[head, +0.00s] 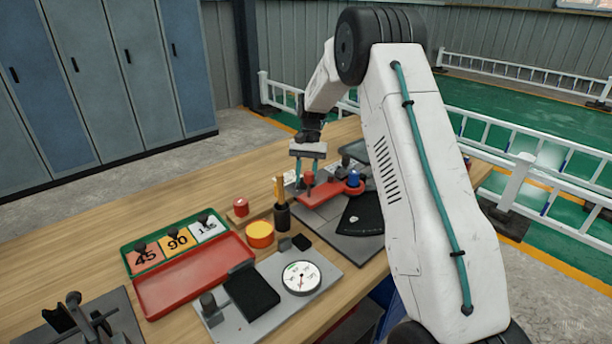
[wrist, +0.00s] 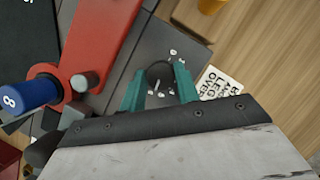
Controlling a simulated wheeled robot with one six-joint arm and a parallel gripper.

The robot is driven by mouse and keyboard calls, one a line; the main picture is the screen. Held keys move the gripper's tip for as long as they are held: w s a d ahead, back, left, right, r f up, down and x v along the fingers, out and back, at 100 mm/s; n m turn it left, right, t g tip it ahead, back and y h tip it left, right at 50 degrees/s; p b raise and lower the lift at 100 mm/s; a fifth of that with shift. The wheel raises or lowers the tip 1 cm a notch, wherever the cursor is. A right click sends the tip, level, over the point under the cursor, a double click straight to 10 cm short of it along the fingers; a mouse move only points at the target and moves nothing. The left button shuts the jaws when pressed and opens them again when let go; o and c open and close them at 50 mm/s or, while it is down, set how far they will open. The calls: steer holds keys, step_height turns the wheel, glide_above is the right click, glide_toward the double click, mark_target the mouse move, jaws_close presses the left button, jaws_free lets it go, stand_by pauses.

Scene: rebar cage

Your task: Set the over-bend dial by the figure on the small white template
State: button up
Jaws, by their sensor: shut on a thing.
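My gripper (wrist: 160,88) has its two teal fingers on either side of a small dark round dial (wrist: 159,72) and is shut on it. A light pointer line shows on the dial, and small white marks, too small to read, lie around it on a grey plate. In the head view my gripper (head: 307,174) points down at the back of the bench and hides the dial. The white template (head: 207,229) lies at the right end of a green tray, beside templates 45 (head: 145,258) and 90 (head: 177,241). A dark knob partly covers its figure, which may read 135.
A red bending arm (wrist: 101,42) and a blue roller marked 8 (wrist: 30,96) are close beside my gripper. A white printed card (wrist: 219,88) lies right of it. A round white gauge (head: 301,278) and an empty red tray (head: 195,276) are nearer the front.

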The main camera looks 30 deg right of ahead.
steer(key=shift+r+m+t, duration=0.1)
steer(key=shift+m+t, duration=0.2)
steer(key=shift+m, duration=0.6)
steer(key=o, duration=1)
steer(key=shift+c, duration=0.2)
steer(key=v, duration=0.7)
steer(key=shift+d+r, duration=0.25)
steer(key=shift+r, duration=0.05)
